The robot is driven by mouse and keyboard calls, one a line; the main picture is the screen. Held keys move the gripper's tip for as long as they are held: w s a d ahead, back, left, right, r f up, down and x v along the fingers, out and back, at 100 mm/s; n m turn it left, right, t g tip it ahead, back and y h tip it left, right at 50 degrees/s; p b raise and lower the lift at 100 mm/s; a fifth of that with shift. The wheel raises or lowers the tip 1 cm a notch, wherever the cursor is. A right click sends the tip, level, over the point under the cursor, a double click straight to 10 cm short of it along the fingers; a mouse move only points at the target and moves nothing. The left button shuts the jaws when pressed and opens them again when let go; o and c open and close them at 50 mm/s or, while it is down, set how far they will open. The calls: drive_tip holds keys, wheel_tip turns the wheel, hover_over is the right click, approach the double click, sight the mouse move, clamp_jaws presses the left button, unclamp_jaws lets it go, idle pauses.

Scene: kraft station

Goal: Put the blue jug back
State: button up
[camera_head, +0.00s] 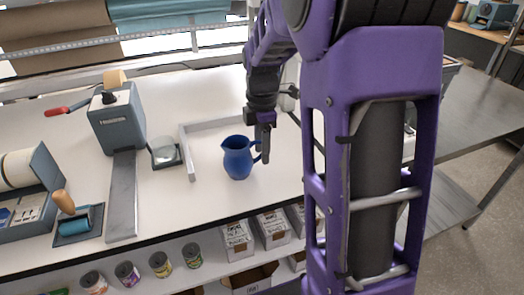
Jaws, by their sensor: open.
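The blue jug (237,160) stands upright on the white worktop, its spout to the left and its handle to the right. My gripper (265,150) is open and points down at the jug's right side, by the handle. The fingers overlap the handle area in this view, and I cannot tell whether they touch it or stand around it. A light grey L-shaped rail (187,155) lies just left of and behind the jug.
A grey press (118,122) with a red-tipped lever and a small square stand with a round top (165,152) are to the left. A blue roller (75,222) lies at front left. Cans (160,264) and white boxes (272,226) fill the shelf below. Worktop in front of the jug is clear.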

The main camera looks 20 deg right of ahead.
wheel_tip(320, 180, up, 11)
drive_tip(key=shift+p, duration=0.65)
